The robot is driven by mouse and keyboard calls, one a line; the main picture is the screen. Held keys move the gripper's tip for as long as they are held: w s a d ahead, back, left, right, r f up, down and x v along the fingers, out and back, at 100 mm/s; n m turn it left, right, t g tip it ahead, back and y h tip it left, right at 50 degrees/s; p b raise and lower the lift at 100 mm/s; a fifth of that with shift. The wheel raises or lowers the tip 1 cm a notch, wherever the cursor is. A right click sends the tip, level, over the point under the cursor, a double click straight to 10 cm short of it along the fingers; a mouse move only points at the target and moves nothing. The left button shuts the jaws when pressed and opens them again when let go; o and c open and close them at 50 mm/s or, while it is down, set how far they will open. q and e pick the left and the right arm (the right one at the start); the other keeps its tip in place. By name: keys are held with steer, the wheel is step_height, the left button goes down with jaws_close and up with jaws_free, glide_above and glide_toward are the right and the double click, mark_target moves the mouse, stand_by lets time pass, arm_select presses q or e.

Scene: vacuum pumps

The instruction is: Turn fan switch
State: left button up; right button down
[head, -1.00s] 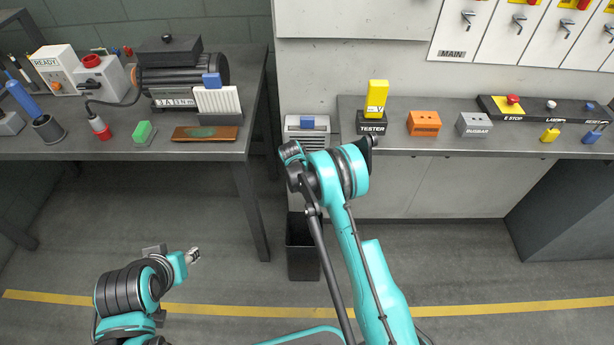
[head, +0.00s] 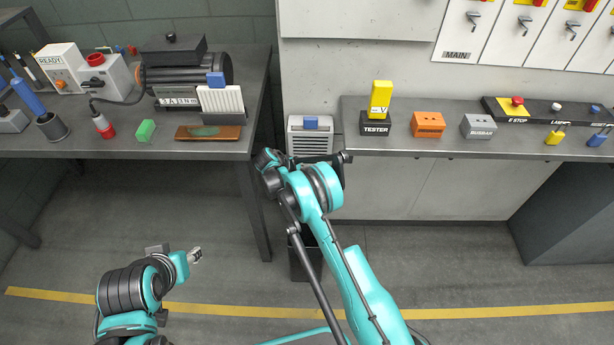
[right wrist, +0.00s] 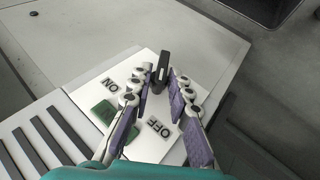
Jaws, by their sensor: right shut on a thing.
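The fan switch (right wrist: 162,72) is a black lever on a white panel (right wrist: 150,150) with ON and OFF labels and a green patch, in the right wrist view. My right gripper (right wrist: 163,79) has its two fingers on either side of the lever and is shut on it. The lever's tip stands out past the fingertips. In the head view my right arm hides this gripper and the switch. My left gripper (head: 195,256) hangs low at the left, away from the benches; its jaws are too small to read.
A white slatted unit (head: 309,143) with a blue part on top stands between the benches. The left bench (head: 60,145) holds a motor. The right bench (head: 450,152) holds a yellow tester (head: 379,100) and several blocks. A dark bin (head: 298,262) stands behind my right arm.

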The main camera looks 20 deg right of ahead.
steer(key=c, duration=1.6)
jaws_free()
step_height(320, 180, up, 10)
